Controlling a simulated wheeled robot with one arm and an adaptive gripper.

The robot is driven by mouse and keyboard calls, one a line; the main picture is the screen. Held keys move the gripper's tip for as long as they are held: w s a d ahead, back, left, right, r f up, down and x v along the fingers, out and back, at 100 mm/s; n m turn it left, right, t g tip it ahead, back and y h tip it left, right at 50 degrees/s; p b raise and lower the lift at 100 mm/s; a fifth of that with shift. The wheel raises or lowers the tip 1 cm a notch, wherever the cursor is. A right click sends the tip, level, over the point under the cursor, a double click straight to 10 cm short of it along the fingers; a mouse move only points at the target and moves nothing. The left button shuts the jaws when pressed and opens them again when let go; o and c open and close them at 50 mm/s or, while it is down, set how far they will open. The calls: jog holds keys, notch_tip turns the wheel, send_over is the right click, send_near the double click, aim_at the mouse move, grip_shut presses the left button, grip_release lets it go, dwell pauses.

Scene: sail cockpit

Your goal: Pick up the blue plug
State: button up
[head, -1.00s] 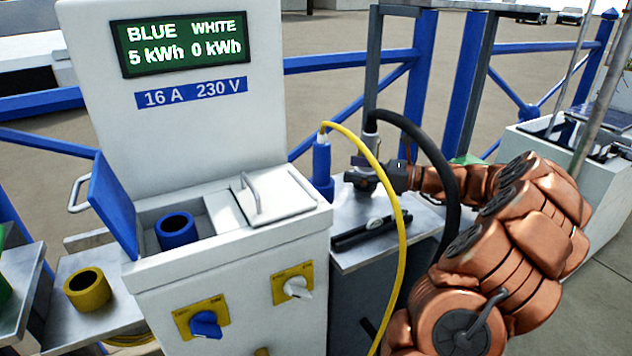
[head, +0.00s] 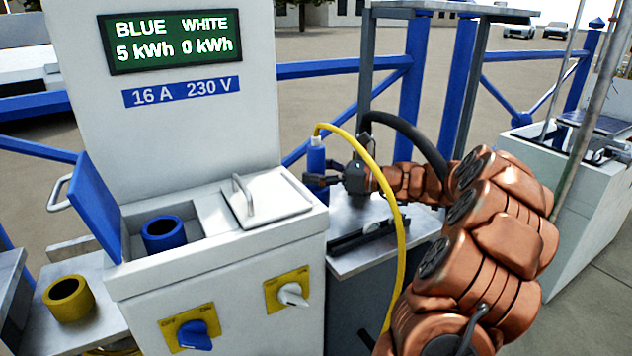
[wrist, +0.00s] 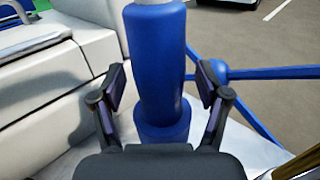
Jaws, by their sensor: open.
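The blue plug (head: 316,158) stands upright on the metal side table, just right of the white power pedestal, with a yellow cable rising from its top. In the wrist view the blue plug (wrist: 158,75) fills the middle, between the two dark fingers. My gripper (head: 318,180) reaches in from the right at the plug's lower part. In the wrist view my gripper (wrist: 160,90) is open, one finger on each side of the plug, with a gap visible on both sides. The plug's lower end is partly hidden by the gripper in the head view.
The white pedestal (head: 200,268) has an open blue-lidded socket (head: 164,233) and a closed white lid (head: 266,196). The yellow cable (head: 400,240) loops down in front of my arm. A dark tool (head: 365,235) lies on the metal table (head: 350,262). A yellow ring (head: 68,298) sits at left.

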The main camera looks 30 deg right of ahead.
grip_shut()
dwell(0.7)
